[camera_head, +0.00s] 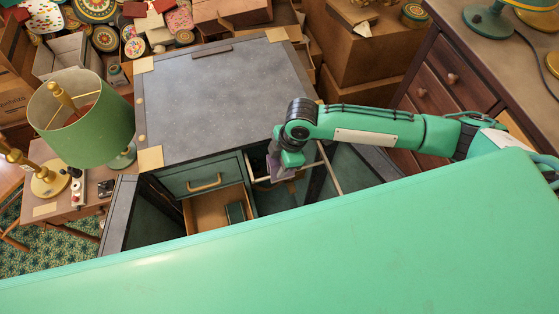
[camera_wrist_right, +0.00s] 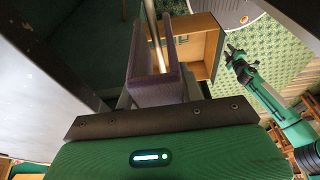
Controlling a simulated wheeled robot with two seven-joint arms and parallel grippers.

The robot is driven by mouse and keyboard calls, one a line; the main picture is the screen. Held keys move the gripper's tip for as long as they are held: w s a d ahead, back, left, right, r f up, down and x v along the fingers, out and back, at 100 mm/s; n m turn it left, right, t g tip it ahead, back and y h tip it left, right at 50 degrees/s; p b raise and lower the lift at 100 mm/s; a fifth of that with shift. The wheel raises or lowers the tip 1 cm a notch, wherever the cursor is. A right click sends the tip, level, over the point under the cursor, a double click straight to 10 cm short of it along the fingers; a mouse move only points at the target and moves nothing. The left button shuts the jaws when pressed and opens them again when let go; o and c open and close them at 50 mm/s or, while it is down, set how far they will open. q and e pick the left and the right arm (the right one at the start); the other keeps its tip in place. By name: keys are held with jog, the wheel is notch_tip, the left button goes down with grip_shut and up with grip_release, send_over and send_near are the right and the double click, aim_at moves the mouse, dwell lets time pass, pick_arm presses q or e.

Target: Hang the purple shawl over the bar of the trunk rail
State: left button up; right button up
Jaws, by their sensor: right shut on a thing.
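The purple shawl (camera_head: 278,165) is in my right gripper (camera_head: 284,168), inside the open front of the grey trunk (camera_head: 225,90). In the right wrist view the shawl (camera_wrist_right: 140,92) shows as a U-shaped fold close to the jaws, whose fingertips it partly hides. The pale bar of the trunk rail (camera_wrist_right: 150,22) runs toward the fold and shows between its two sides. I cannot tell whether they touch. Pale rail parts (camera_head: 329,167) also show beside the gripper in the head view. My left gripper (camera_wrist_right: 236,56) shows small in the wrist view; its jaws are unclear.
An open wooden drawer (camera_head: 207,212) sticks out left of my right gripper and holds a dark green box (camera_head: 236,212). A green lamp (camera_head: 88,125) stands on a small table at left. A wooden dresser (camera_head: 445,85) stands at right. A green surface hides the foreground.

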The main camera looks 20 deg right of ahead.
jog(key=shift+f, duration=0.15)
jog(key=shift+f+b, duration=0.5)
jog(key=shift+f, duration=0.55)
jog(key=shift+f+b, duration=0.55)
jog(key=shift+f, duration=0.75)
jog(key=shift+f, duration=0.15)
jog(key=shift+f+b, duration=0.55)
jog(key=shift+f, duration=0.55)
jog(key=shift+f, duration=0.1)
jog(key=shift+f, duration=0.5)
